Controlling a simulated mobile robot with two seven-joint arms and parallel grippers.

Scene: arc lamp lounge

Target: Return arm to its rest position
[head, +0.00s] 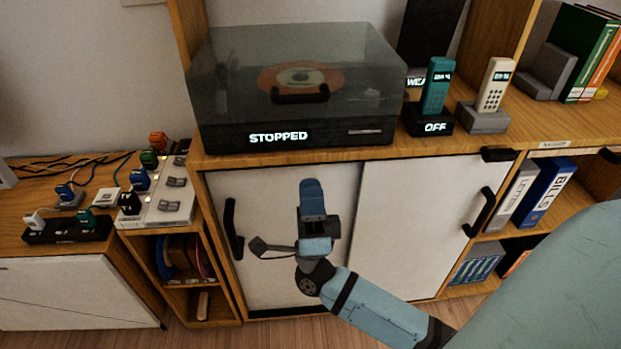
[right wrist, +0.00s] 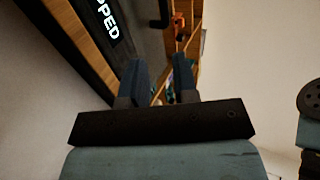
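The turntable (head: 225,138) stands on the wooden cabinet at the back, with a lit display reading STOPPED. Its smoky dust cover (head: 225,70) is down, with a dark handle (head: 300,96) at the front. Through it an orange disc with a pale centre (head: 300,78) shows dimly; I cannot make out the tonearm. My right gripper (head: 312,187) is in front of the cabinet doors, below the turntable and apart from it. In the right wrist view its two fingers (right wrist: 160,78) are apart with nothing between them. My left gripper is not in view.
A teal handset (head: 437,85) and a cream handset (head: 495,84) stand in bases right of the turntable. White sliding doors (head: 410,215) with dark handles are below. A low side unit on the left carries plugs and a power strip (head: 68,228). Binders (head: 548,193) fill the right shelf.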

